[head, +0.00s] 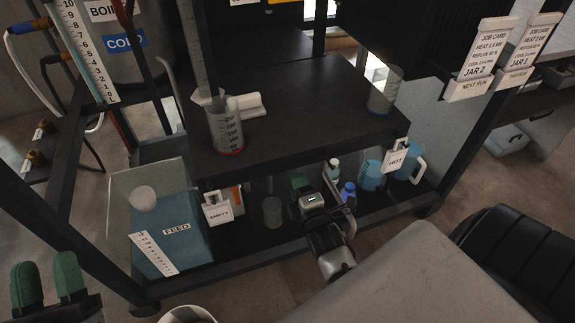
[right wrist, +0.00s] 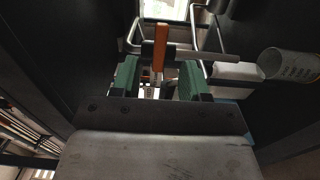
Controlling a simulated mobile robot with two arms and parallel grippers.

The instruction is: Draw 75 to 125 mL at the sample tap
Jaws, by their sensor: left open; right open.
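A graduated clear beaker (head: 226,133) stands on the dark upper shelf at the left; it looks empty. A second clear vessel (head: 383,92) stands at that shelf's right end. My right gripper (head: 320,192) is open over the lower shelf, near small bottles. In the right wrist view its green fingers (right wrist: 160,78) stand apart, with an orange bar (right wrist: 160,45) showing between them; I cannot tell whether it touches. A clear graduated vessel (right wrist: 290,65) shows at right there. My left gripper (head: 48,280) is open and empty at the lower left. I cannot clearly identify the sample tap.
A blue FEED tank (head: 178,245), an EMPTY tag (head: 218,209) and blue jugs (head: 408,166) are on the lower shelf. A HOT tag (head: 396,155) hangs at the upper shelf's right corner. A white block (head: 243,105) lies behind the beaker. The upper shelf's middle is clear.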

